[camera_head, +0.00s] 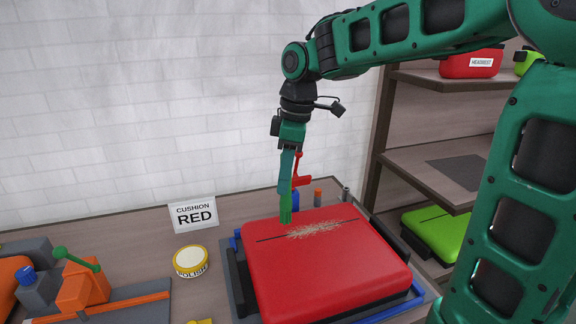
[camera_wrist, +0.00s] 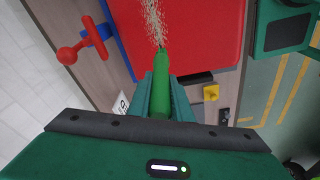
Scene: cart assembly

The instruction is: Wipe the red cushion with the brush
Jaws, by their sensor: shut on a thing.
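The red cushion (camera_head: 322,275) lies flat on a dark fixture with blue edges on the table, and it also fills the upper part of the wrist view (camera_wrist: 205,45). A patch of pale brown debris (camera_head: 316,230) lies near its far edge, beside a dark line; it shows in the wrist view (camera_wrist: 153,20). My gripper (camera_head: 287,178) is shut on the green brush (camera_head: 285,208) and points down above the cushion's far left part. The brush (camera_wrist: 161,78) has its tip beside the debris; I cannot tell if it touches the surface. The bristles are not clear.
A red-handled clamp (camera_head: 301,177) stands behind the cushion. A yellow polish tin (camera_head: 191,262) and a "CUSHION RED" sign (camera_head: 194,214) are left of it. An orange tool block (camera_head: 83,288) is at far left. Shelves (camera_head: 430,183) with a green cushion (camera_head: 437,231) stand right.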

